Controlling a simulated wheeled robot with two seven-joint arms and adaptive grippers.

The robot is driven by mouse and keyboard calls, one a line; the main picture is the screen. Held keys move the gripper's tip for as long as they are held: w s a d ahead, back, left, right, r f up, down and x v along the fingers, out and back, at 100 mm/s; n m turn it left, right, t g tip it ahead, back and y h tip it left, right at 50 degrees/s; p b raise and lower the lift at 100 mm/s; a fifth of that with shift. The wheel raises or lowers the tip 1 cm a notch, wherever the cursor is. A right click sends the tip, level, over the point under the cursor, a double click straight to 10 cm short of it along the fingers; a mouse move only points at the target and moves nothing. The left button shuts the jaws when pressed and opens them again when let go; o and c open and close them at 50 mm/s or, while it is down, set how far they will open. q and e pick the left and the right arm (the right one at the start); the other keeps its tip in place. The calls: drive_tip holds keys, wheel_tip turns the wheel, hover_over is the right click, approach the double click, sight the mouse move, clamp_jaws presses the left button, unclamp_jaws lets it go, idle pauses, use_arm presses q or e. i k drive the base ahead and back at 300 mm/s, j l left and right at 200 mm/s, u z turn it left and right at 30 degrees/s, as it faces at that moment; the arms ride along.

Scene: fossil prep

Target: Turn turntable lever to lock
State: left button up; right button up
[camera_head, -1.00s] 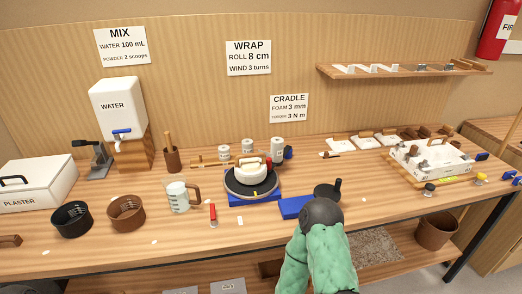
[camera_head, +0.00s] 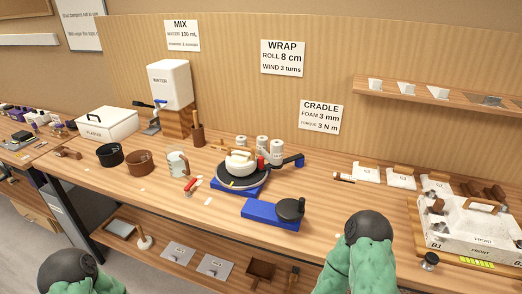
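The turntable (camera_head: 222,178) stands on a blue base near the middle of the bench. A white jacketed piece with a tan strip sits on its dark disc. A dark lever with a blue end (camera_head: 292,161) sticks out at the turntable's right side; I cannot tell its lock position. A small red part (camera_head: 260,164) stands beside the white piece. My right gripper (camera_head: 370,228) is at the bench's front edge, right of and nearer than the turntable, apart from it. My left gripper (camera_head: 68,268) is low at the bottom left, away from the bench top. The fingers of both are hidden.
A blue block with a black round handle (camera_head: 290,208) lies in front of the turntable. A jug (camera_head: 178,164), brown cup (camera_head: 139,162) and black cup (camera_head: 110,154) stand left. A white cradle box (camera_head: 475,222) is at right. Small white containers stand behind the turntable.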

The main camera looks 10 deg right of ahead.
sight(187, 190)
drive_tip(key=k+l, duration=0.15)
drive_tip(key=l, duration=0.25)
drive_tip(key=k+l, duration=0.15)
drive_tip(key=l, duration=0.25)
drive_tip(key=k+l, duration=0.15)
drive_tip(key=l, duration=0.25)
drive_tip(key=i+j+u, duration=0.35)
drive_tip(key=i+j, duration=0.25)
drive_tip(key=i+j+u, duration=0.4)
drive_tip(key=i+j, duration=0.2)
drive_tip(key=i, duration=0.1)
